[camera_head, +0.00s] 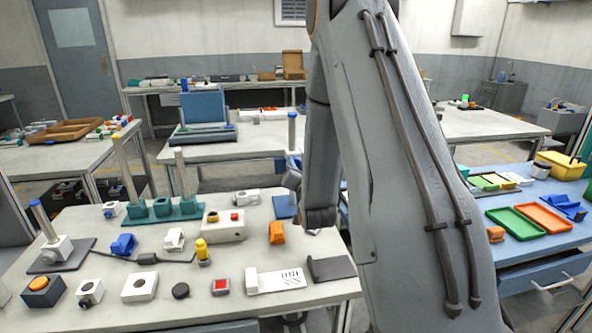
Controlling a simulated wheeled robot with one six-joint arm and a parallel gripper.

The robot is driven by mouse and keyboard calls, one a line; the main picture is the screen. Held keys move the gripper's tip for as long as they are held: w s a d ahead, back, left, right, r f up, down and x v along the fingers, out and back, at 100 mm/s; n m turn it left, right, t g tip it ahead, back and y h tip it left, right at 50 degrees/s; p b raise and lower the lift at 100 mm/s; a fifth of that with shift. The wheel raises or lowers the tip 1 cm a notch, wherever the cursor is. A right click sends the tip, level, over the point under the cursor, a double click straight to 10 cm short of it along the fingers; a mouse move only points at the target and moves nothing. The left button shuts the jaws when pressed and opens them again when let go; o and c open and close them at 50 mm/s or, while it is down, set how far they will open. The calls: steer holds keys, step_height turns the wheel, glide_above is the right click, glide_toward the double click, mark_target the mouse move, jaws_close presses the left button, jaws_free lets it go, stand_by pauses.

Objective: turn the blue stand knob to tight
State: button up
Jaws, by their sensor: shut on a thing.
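The blue stand stands at the back right of the near table, beside my arm. Its flat blue base (284,206) and the blue-capped top of its upright post (291,117) show. A blue part (280,165) shows at mid-height, and I cannot tell whether it is the knob. My gripper (291,180) shows only as a small grey part at the stand, left of my forearm. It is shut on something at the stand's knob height. Its fingertips, the knob's face and any tight mark are hidden or too small to make out.
An orange block (277,232) sits just in front of the stand. A beige box with a red button (223,225) and a green peg rack (163,211) are to the left. A grey stand (58,253) is at the far left. My arm covers the table's right side.

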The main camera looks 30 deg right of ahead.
steer(key=shift+m+b, duration=0.35)
steer(key=shift+m, duration=0.65)
steer(key=o, duration=1.1)
steer(key=shift+c, duration=0.2)
steer(key=b+v, duration=0.2)
steer(key=v, duration=0.6)
steer(key=shift+w, duration=0.1)
